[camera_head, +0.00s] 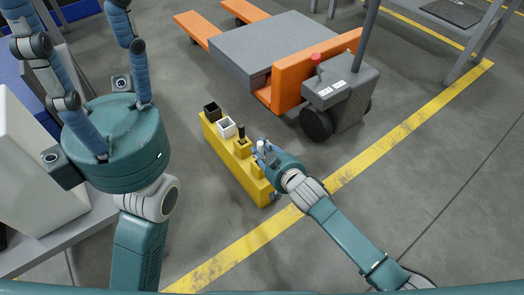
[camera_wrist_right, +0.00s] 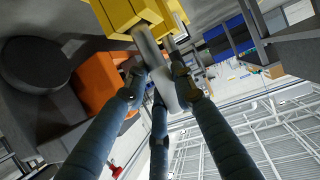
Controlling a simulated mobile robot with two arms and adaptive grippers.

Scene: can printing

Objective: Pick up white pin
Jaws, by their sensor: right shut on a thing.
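The white pin (camera_head: 261,147) shows at my right gripper (camera_head: 266,153) in the head view, above the near part of the yellow stand (camera_head: 228,165). In the right wrist view the pin (camera_wrist_right: 164,85) is a pale, tilted cylinder between the fingers of my right gripper (camera_wrist_right: 160,85), which is shut on it. Its far end lies against the yellow blocks (camera_wrist_right: 125,14); I cannot tell whether it is still seated. My left gripper (camera_head: 88,60) is large at the left of the head view, its blue fingers spread apart and empty.
The stand also carries a black square holder (camera_head: 212,110), a white one (camera_head: 226,127) and a black pin (camera_head: 241,132). An orange and grey pallet truck (camera_head: 315,85) stands behind it. A white box (camera_head: 35,165) sits at the left.

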